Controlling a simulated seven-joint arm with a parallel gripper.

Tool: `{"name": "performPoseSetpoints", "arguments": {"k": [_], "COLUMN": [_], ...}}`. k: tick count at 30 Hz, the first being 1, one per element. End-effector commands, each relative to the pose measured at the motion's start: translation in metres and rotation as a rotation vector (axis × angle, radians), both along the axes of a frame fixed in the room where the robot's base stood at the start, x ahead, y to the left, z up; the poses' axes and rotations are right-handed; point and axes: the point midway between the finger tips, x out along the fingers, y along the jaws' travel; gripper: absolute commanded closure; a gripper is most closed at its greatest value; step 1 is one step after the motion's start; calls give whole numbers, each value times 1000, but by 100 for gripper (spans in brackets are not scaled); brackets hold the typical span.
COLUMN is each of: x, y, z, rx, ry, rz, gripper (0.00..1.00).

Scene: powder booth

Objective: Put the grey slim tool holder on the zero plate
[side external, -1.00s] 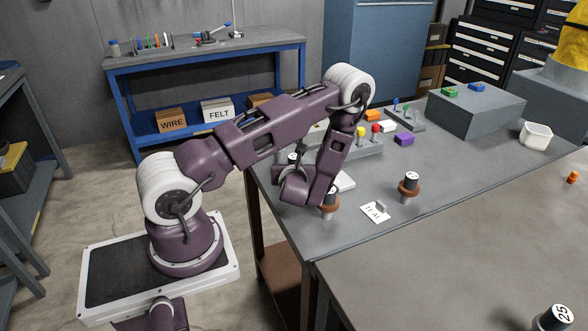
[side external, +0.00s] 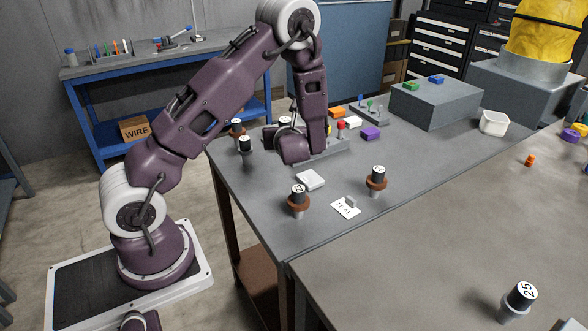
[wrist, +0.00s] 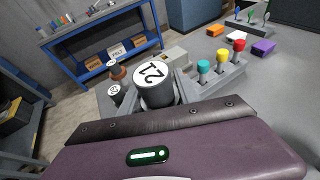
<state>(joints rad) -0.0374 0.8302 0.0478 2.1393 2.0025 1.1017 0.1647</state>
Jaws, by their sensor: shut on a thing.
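My gripper (wrist: 156,97) is shut on a dark cylindrical tool holder (wrist: 154,84) with a white numbered top, seen from above in the wrist view. Its lower part is hidden, so I cannot tell how slim it is. In the side view my gripper (side external: 285,132) is partly behind my wrist, above the far part of the bench. A small white square plate (side external: 310,179) lies flat on the bench, nearer the camera. It looks bare, and I cannot read a mark that shows it to be the zero plate.
Brown-collared holders stand near the plate (side external: 298,197) and right of it (side external: 377,179). Other holders (side external: 245,146) stand at the bench's left edge. A grey block with coloured pegs (wrist: 222,75) is close right of my gripper. A label card (side external: 345,208) lies in front.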

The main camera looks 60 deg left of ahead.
Motion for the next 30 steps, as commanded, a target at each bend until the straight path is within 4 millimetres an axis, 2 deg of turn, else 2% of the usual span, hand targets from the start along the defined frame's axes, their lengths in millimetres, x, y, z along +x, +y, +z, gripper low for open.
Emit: {"name": "performPoseSetpoints", "arguments": {"k": [1,3,7,12,21,30], "x": [18,38,58,59,59,60], "y": [-10,-22,-37,-38,-38,-38], "z": [4,7,5,-34,-86,-90], "rx": [-4,-14,-31,-33,-34,-33], "ry": [-11,-9,-1,7,3,0], "rz": [-5,-9,-17,-17,-18,-18], "gripper": [100,100,100,100,100,100]}}
